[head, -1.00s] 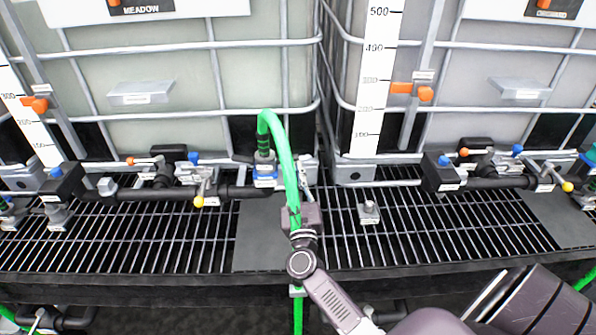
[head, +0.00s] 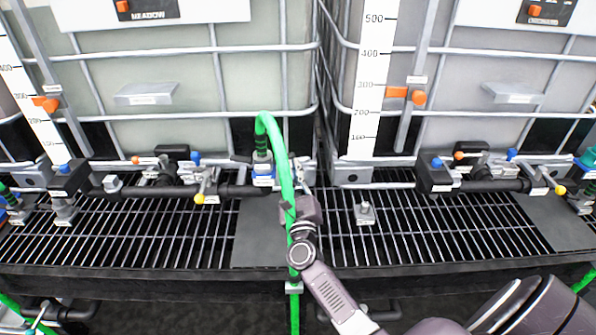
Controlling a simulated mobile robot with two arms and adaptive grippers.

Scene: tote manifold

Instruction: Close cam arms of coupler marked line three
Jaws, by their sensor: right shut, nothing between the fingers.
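A coupler (head: 263,170) with a blue body and a small label stands at the end of the black pipe below the left tank. The label is too small to read. A green hose (head: 272,129) rises from its top, bends over and runs down in front of the grating. A dark arm (head: 240,158) sticks out to the coupler's left. The coupler's right side is partly hidden by the hose and my gripper. My right gripper (head: 300,174) is shut and empty, just right of the hose and coupler; I cannot tell whether it touches either. My left gripper is out of view.
Two caged tanks stand behind, the left one (head: 170,65) and the right one (head: 460,75). Valves with yellow-tipped handles (head: 199,198) sit on the pipes. A small grey fitting (head: 365,212) stands on the grating (head: 420,235). The grating right of my gripper is mostly clear.

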